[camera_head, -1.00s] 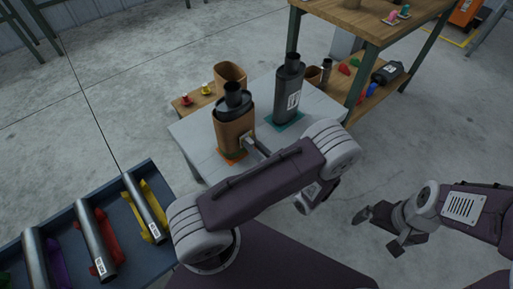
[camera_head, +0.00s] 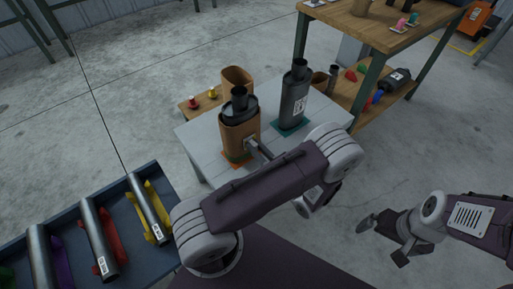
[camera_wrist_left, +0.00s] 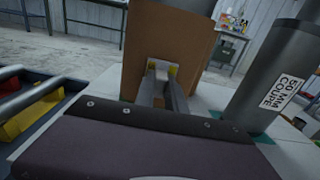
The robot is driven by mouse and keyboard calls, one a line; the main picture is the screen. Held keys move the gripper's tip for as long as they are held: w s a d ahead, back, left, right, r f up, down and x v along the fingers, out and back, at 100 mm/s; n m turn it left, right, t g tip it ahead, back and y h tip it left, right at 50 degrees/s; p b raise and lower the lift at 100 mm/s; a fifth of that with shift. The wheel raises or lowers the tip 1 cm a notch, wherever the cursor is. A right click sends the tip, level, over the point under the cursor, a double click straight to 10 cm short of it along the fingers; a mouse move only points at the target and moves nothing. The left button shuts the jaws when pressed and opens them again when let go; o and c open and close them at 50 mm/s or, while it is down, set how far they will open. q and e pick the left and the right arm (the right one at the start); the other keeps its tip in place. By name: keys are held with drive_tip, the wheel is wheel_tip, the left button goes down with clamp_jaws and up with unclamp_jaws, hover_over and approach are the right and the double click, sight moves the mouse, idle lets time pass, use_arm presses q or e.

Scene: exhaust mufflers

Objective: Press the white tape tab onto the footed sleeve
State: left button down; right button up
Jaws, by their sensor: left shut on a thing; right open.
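The brown footed sleeve (camera_head: 238,134) stands upright around a dark muffler (camera_head: 239,104) on the table, with green at its foot over an orange mat. In the left wrist view the sleeve (camera_wrist_left: 190,40) fills the middle. My left gripper (camera_head: 250,144) is at the sleeve's lower right side. In the left wrist view its fingers (camera_wrist_left: 160,72) are shut on a small pale piece, apparently the white tape tab (camera_wrist_left: 161,66), at the sleeve's face, with yellow bits beside it. I cannot tell how firmly it touches. My right gripper (camera_head: 384,238) is open and empty, away from the table.
A second muffler (camera_head: 294,95) with a white label stands on a teal mat right of the sleeve. An empty brown sleeve (camera_head: 237,80) stands behind. A blue rack (camera_head: 120,200) with metal tubes is at the lower left. A wooden workbench (camera_head: 390,28) stands at the upper right.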

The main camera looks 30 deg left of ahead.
use_arm(q)
drive_tip(key=shift+d, duration=0.1)
idle(0.4)
drive_tip(key=shift+s+d, duration=0.2)
drive_tip(key=shift+d, duration=0.15)
drive_tip(key=shift+w+a+p, duration=0.25)
drive_tip(key=shift+a+p, duration=0.05)
drive_tip(key=shift+a, duration=0.15)
idle(0.7)
drive_tip(key=v, duration=0.7)
drive_tip(key=shift+p, duration=0.35)
idle(0.9)
